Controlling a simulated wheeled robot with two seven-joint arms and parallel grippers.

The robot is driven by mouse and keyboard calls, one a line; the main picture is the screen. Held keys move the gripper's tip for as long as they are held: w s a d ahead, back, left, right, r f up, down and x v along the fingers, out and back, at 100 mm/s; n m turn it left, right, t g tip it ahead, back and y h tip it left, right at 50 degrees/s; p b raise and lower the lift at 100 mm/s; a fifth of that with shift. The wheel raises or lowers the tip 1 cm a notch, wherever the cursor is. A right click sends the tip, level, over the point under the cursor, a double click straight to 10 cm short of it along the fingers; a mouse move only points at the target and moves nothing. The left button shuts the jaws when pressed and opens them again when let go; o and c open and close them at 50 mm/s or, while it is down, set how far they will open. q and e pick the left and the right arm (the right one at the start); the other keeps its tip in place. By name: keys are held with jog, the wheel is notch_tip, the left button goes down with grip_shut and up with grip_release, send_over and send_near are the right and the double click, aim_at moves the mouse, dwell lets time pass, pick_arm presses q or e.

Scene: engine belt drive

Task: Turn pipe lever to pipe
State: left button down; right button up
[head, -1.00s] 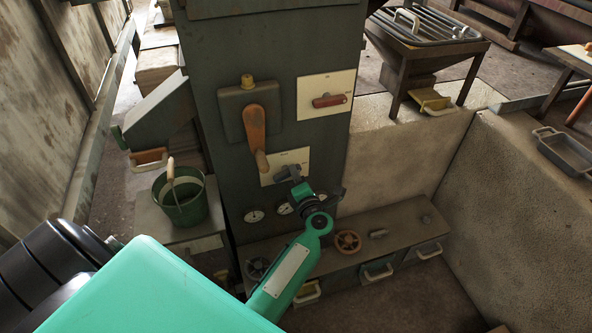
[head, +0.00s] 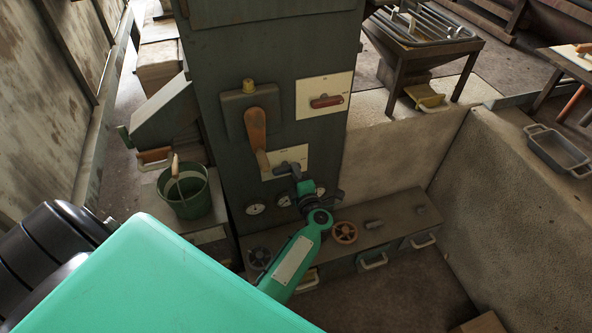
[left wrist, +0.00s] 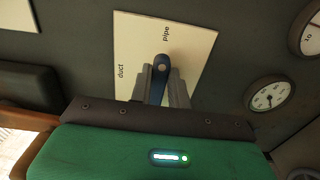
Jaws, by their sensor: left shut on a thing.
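The pipe lever is a blue lever (left wrist: 158,88) on a pale plate (left wrist: 196,62) marked "duct" and "pipe" in the left wrist view. Its round end lies below the word "pipe" and right of "duct", and its other end runs down between my jaws. I cannot tell exactly which mark it points to. My left gripper (left wrist: 160,92) is shut on the lever, with one grey jaw on each side. In the head view, my left gripper (head: 285,168) covers much of the plate (head: 302,154) on the dark cabinet. My right gripper is not in view.
An orange-handled lever (head: 256,135) hangs just left of the plate. A red handle (head: 326,101) sits above it. Dial gauges (head: 255,209) and a brown handwheel (head: 344,232) are below. A green bucket (head: 184,191) stands left of the cabinet.

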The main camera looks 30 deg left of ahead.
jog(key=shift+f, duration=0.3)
pick_arm(q)
jog(key=c, duration=1.3)
grip_release()
